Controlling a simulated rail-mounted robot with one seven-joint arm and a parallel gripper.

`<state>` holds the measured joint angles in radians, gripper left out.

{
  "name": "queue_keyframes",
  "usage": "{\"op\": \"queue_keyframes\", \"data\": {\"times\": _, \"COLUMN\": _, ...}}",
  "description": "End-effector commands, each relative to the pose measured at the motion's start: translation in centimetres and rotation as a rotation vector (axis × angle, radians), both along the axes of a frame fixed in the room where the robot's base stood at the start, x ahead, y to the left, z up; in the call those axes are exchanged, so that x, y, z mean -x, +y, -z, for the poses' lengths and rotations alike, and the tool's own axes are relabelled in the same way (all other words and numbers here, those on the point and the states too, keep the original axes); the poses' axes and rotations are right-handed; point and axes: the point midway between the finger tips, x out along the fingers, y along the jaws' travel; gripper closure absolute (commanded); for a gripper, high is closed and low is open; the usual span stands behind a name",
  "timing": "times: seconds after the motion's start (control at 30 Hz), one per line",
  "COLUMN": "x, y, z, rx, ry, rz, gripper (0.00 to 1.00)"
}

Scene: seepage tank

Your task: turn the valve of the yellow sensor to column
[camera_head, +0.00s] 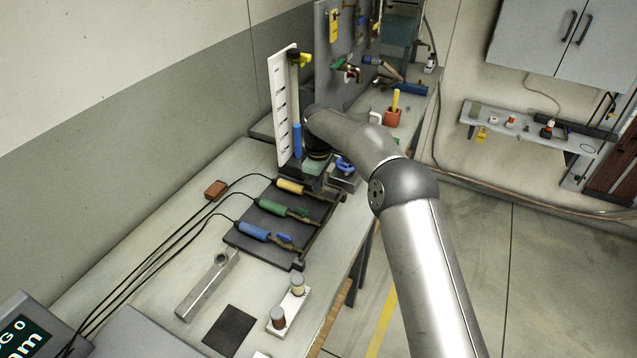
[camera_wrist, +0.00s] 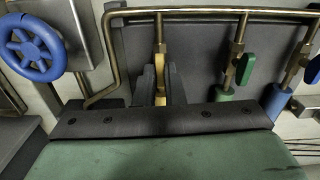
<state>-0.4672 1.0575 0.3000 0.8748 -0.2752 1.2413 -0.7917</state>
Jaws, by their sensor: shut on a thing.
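The yellow sensor (camera_head: 290,186) lies at the far end of the dark plate, above the green and blue sensors. In the wrist view my gripper (camera_wrist: 160,84) is shut on the yellow sensor's valve handle (camera_wrist: 160,68), with one dark finger on each side. The handle sits below a brass branch pipe and looks roughly in line with it. The fingers and palm hide much of the valve and sensor. In the head view my arm hides the gripper's fingers. The column (camera_head: 297,140), with blue at its lower part, stands upright against a white scale board.
A green valve handle (camera_wrist: 245,68) and a blue one (camera_wrist: 313,70) are to the right, under the brass manifold pipe (camera_wrist: 215,14). A blue handwheel (camera_wrist: 32,48) is at left. Sensor cables cross the bench. A grey metal bar (camera_head: 207,285) lies nearer.

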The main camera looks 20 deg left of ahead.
Motion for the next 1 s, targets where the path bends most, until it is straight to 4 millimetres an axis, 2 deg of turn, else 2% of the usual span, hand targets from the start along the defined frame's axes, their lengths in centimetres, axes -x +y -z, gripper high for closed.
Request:
{"op": "queue_keyframes", "data": {"times": 0.3, "x": -0.09, "y": 0.06, "z": -0.22, "rx": -0.003, "ry": -0.004, "rz": -0.063, "gripper": 1.00}}
{"op": "queue_keyframes", "data": {"times": 1.0, "x": -0.09, "y": 0.03, "z": -0.22, "rx": -0.002, "ry": -0.004, "rz": -0.065, "gripper": 1.00}}
